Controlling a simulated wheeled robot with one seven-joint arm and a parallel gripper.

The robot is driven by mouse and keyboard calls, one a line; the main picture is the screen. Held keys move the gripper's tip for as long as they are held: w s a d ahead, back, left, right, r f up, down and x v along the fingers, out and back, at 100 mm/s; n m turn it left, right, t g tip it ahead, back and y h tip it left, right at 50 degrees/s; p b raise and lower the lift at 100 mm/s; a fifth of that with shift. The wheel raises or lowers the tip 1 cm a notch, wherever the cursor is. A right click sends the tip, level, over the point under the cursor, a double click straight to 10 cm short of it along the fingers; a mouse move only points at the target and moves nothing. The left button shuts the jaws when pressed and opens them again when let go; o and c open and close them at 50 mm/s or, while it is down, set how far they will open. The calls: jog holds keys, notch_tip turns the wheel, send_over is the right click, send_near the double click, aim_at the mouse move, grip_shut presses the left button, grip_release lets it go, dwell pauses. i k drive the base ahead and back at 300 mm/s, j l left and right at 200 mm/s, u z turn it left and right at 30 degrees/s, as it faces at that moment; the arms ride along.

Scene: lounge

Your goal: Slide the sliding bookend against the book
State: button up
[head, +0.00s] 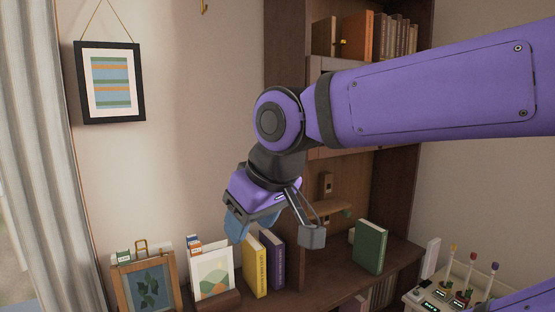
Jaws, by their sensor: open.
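My gripper (273,228) hangs from the purple arm, open and empty, over the desk (330,283) in the head view. Its spread ends are in front of and above the books. A yellow book (255,265) and a purple book (277,258) stand upright side by side below it. A green book (370,247) stands apart on the desk to the right, slightly tilted in the picture. I cannot make out the sliding bookend for certain; the gripper hides part of the desk behind it.
A framed leaf picture (148,288) and a white card with green and orange shapes (212,275) stand left of the books. A bookcase (290,120) rises behind my arm. A white unit with coloured-top sticks (458,285) is at right. Desk between purple and green books looks mostly clear.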

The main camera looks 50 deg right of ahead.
aim_at(324, 43)
jog(key=z, duration=1.5)
